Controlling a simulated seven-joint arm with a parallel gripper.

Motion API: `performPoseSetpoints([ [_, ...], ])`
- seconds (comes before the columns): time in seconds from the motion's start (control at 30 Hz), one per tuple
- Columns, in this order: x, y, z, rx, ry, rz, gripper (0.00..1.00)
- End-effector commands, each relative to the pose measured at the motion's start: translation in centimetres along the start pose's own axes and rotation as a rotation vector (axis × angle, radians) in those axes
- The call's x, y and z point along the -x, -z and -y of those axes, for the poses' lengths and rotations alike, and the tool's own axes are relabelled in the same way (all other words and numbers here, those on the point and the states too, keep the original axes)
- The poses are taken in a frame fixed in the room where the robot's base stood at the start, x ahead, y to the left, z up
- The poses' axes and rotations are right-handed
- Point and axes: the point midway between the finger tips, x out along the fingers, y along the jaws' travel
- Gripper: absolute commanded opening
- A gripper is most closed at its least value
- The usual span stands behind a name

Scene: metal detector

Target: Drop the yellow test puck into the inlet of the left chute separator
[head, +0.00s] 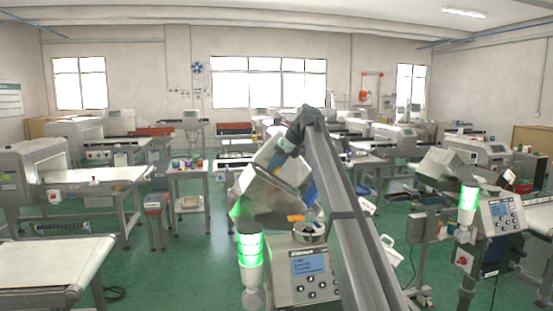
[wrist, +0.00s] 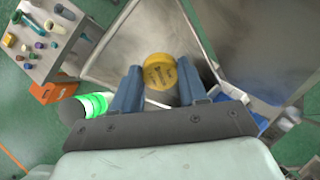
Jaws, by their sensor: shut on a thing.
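The yellow test puck (wrist: 160,71) is round, with dark print on its face. My gripper (wrist: 158,78) is shut on it, with one blue finger on each side. In the wrist view, the puck is over the grey metal inlet hopper (wrist: 120,48), within its rim as seen from above; its height over the hopper is hard to tell. In the head view, the left chute separator (head: 308,265) has a lit blue screen and a metal hopper (head: 262,207), partly hidden by my wrist and arm. The puck cannot be made out clearly there.
A green-lit lamp (head: 250,248) stands beside the separator; it also shows in the wrist view (wrist: 93,105). A second chute separator (head: 500,213) with its own green lamp (head: 468,197) is at right. A side table (head: 190,172) with small items stands at the left. Conveyors fill the room behind.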

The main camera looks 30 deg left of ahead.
Motion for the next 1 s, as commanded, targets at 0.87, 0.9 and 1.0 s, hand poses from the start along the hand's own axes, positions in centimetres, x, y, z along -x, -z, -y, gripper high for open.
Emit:
performPoseSetpoints([
  [0.87, -0.57, 0.4, -0.02, 0.001, 0.0, 0.0, 0.72],
  [0.9, -0.55, 0.39, -0.02, 0.001, 0.0, 0.0, 0.72],
  [1.0, -0.23, 0.39, 0.0, 0.001, 0.001, 0.0, 0.72],
])
